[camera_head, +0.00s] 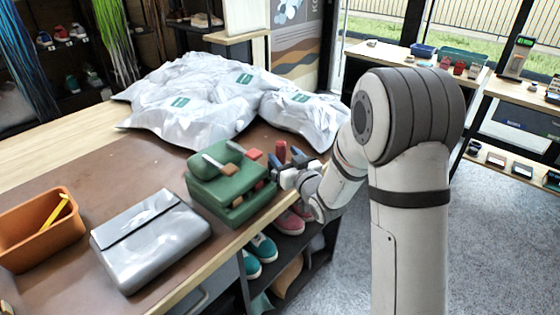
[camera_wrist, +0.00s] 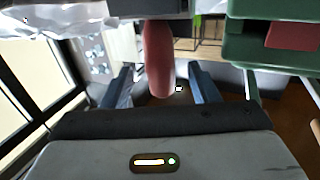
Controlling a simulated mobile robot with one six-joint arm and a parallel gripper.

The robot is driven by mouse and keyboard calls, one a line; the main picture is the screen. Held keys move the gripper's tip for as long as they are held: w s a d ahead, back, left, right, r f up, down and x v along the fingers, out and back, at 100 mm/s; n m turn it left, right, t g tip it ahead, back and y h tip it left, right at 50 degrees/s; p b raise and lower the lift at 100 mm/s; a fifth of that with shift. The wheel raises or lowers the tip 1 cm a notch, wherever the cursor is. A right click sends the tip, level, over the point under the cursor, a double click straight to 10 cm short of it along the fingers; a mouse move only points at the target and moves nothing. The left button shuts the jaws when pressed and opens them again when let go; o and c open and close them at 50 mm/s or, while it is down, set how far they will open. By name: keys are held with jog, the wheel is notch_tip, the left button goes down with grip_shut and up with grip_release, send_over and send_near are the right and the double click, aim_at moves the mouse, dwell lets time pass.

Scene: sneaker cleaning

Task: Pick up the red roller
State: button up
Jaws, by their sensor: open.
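The red roller (camera_head: 281,151) shows as a short red upright shape beside the green organizer (camera_head: 228,190) in the head view. In the wrist view the red roller (camera_wrist: 158,55) reaches down from the top edge, between the two blue fingers. A gap shows on each side of it, so neither finger appears to touch it. My gripper (camera_head: 285,158) is open at the organizer's right side, near the table edge. My gripper's fingers also show in the wrist view (camera_wrist: 163,86). The roller's far end is cut off in the wrist view.
A grey case (camera_head: 150,240) and an orange bin (camera_head: 40,232) with a yellow tool stand left on the brown table (camera_head: 95,165). White plastic bags (camera_head: 200,100) lie behind the organizer. Shoes (camera_head: 262,247) sit on shelves below the table edge. Grey floor is clear at right.

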jog(key=shift+x, duration=1.45)
jog(key=shift+c, duration=0.4)
jog(key=c, duration=0.9)
jog(key=shift+c, duration=0.2)
